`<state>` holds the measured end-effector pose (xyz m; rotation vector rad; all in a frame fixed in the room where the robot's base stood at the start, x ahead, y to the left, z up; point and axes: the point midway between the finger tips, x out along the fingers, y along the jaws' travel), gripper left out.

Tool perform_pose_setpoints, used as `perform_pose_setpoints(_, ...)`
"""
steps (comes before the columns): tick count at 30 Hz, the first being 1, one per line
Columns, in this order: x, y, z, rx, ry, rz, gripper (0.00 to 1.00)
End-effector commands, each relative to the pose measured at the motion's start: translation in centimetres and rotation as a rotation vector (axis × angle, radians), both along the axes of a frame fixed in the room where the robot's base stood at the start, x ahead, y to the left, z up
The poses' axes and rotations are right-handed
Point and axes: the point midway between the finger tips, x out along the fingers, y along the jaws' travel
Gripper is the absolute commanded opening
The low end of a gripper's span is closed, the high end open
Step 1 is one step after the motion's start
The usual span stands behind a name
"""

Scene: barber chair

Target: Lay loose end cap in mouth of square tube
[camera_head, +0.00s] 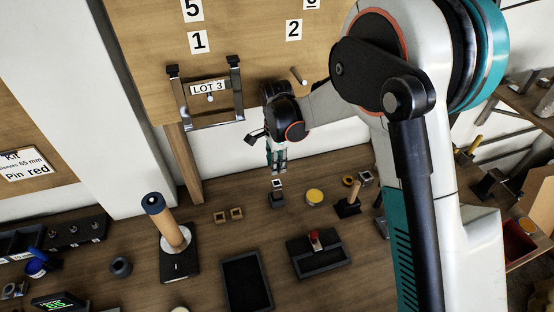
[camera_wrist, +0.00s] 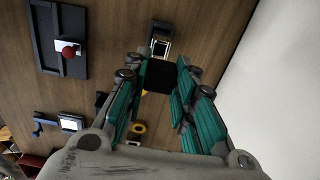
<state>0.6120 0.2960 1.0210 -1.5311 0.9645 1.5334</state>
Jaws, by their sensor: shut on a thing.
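My gripper (camera_head: 277,171) points down above the workbench, and its teal fingers also show in the wrist view (camera_wrist: 160,70). It is shut on a black square end cap (camera_wrist: 160,77), which sits between the fingertips. In the head view I cannot make out the cap. The square tube (camera_head: 277,185) has a bright metal rim and stands in a dark holder, just below the fingertips. In the wrist view the tube (camera_wrist: 161,47) lies just beyond the cap, with part of its mouth visible. I cannot tell how large the gap between cap and tube is.
A dark tray (camera_head: 246,282), a fixture with a red knob (camera_head: 315,240) and a post on a black base (camera_head: 167,224) stand in front. A wall frame (camera_head: 208,96) is behind.

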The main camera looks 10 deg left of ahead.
Motion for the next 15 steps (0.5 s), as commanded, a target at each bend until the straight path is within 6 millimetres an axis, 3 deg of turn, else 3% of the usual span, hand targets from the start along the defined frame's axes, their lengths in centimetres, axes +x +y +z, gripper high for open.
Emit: perform_pose_setpoints(15, 0.0, 0.0, -3.2, 0.0, 0.0, 0.001, 0.08)
